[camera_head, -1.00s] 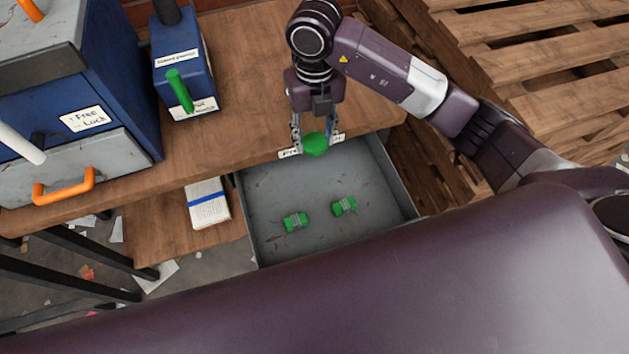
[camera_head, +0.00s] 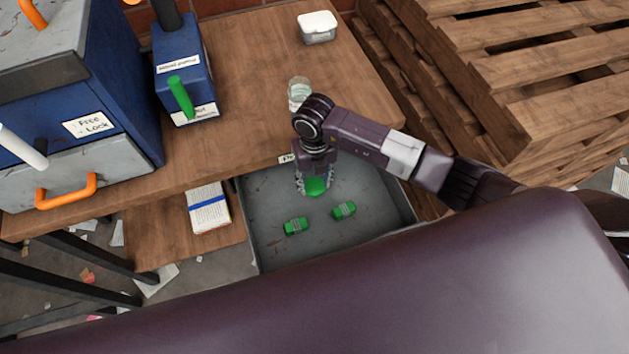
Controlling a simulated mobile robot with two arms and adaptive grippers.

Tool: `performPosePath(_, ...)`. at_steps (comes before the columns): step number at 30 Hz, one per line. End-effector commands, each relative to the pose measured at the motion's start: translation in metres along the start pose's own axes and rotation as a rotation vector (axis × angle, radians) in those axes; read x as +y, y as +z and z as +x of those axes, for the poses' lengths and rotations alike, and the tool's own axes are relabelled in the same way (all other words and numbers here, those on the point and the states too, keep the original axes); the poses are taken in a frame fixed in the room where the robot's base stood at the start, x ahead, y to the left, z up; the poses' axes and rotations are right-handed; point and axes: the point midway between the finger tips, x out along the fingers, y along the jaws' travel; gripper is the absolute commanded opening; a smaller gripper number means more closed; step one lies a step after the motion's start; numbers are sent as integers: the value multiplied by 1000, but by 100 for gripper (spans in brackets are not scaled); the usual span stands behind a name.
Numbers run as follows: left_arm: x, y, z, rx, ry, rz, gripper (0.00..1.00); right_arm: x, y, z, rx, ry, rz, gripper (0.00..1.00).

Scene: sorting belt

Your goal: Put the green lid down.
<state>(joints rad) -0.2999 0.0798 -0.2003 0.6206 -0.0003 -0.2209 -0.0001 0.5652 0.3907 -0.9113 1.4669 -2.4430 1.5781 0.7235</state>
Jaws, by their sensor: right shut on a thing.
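The green lid (camera_head: 316,187) is between the fingers of my right gripper (camera_head: 314,188), which is shut on it. The gripper points down over the open grey drawer (camera_head: 268,245), towards its far part. I cannot tell whether the lid touches the drawer floor. Two small green items with grey bands lie in the drawer, one green item (camera_head: 296,226) nearer the left and another green item (camera_head: 344,210) to its right. Both are apart from the lid. My left gripper is not in view.
A glass jar (camera_head: 299,93) and a white container (camera_head: 318,27) stand on the wooden table (camera_head: 250,60). A blue box with a green handle (camera_head: 181,97) and a larger blue cabinet (camera_head: 75,110) stand left. A notebook (camera_head: 208,207) lies on the shelf beside the drawer.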

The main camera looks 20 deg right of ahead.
Motion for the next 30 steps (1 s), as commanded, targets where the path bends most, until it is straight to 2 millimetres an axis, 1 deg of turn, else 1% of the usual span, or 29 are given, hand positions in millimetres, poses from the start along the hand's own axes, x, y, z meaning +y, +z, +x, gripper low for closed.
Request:
performPosePath(8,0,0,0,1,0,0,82,0,0,2,-1,0,-1,5)
performPosePath(17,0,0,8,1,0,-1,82,0,1,12,-1,0,0,5)
performPosePath(18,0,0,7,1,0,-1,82,0,1,11,-1,0,0,41)
performPosePath(22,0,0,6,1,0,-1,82,0,0,10,0,0,0,55)
performPosePath(30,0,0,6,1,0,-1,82,0,0,10,0,0,0,56)
